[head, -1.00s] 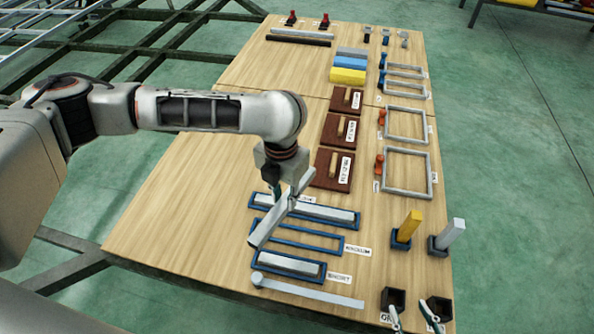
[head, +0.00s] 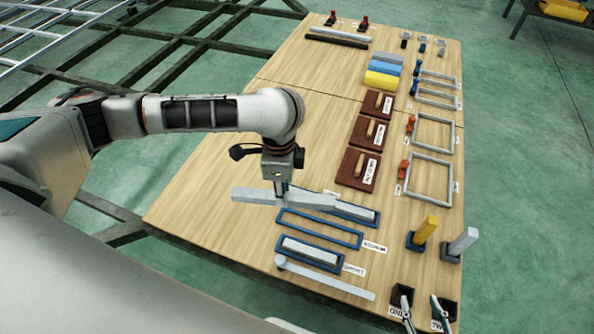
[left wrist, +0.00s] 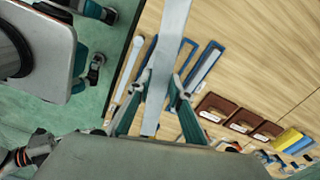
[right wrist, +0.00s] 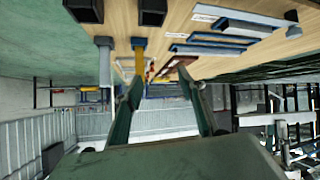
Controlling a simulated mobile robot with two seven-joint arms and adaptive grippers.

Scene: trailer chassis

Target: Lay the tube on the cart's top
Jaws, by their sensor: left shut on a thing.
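A grey square tube (head: 255,196) is held in my left gripper (head: 281,188) above the wooden table, its right end overlapping the long blue tray (head: 345,220) in the picture. In the left wrist view the tube (left wrist: 168,60) runs between the fingers of my left gripper (left wrist: 160,95), which are shut on it. My right gripper (head: 422,318) is at the lower right of the head view, by two dark boxes. In the right wrist view its fingers (right wrist: 165,90) are apart with nothing between them. I cannot make out the cart's top for certain.
The wooden table (head: 225,160) has free room at left. The medium blue tray (head: 320,229) is empty; the short tray (head: 308,253) holds a bar. Brown blocks (head: 357,167), grey frames (head: 430,178) and upright yellow and grey bars stand right. A dark metal chassis (head: 190,50) lies behind.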

